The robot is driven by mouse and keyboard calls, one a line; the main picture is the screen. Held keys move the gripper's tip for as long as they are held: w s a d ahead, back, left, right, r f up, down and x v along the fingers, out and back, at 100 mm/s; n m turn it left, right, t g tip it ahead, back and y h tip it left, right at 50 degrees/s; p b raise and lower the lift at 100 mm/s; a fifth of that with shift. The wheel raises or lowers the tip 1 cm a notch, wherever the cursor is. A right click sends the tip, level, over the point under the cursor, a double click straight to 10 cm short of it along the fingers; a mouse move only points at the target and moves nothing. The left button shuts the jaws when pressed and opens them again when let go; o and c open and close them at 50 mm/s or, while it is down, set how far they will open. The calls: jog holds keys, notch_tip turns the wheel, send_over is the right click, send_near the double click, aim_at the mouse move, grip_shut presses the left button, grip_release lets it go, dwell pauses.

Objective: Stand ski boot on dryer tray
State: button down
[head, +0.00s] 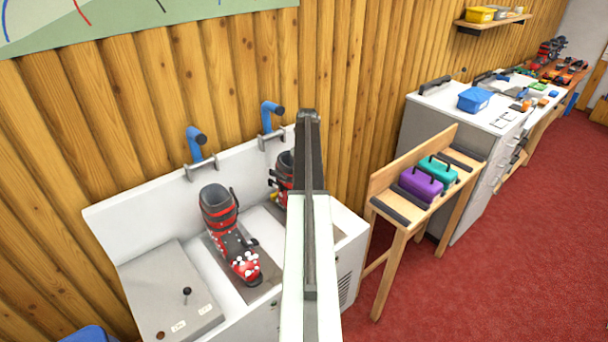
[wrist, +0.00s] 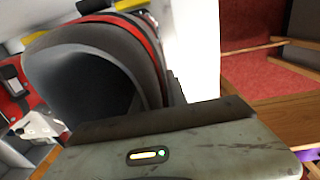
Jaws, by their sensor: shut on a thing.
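A black and red ski boot (head: 284,176) shows partly behind my arm in the head view, over the right part of the dryer. Its open grey cuff with a red band (wrist: 90,70) fills the upper left of the wrist view. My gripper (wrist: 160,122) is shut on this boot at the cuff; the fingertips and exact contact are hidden. I cannot tell whether the boot's sole touches the dryer tray (head: 338,234), which is mostly hidden by my arm. A second black and red boot with white spots (head: 232,238) stands on the left tray (head: 264,291).
Two blue pipes (head: 194,145) rise at the back of the white dryer (head: 120,215). A grey panel with a black knob (head: 187,291) lies at its left. A wooden bench (head: 395,212) with purple and teal cases (head: 421,184) stands to the right. Red floor is clear beyond.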

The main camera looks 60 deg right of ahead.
jog(key=shift+f, duration=0.1)
jog(key=c, duration=1.3)
grip_release()
jog(key=shift+o, duration=0.2)
jog(key=r+p, duration=0.8)
jog(key=shift+d+r, duration=0.1)
jog(key=shift+d, duration=0.1)
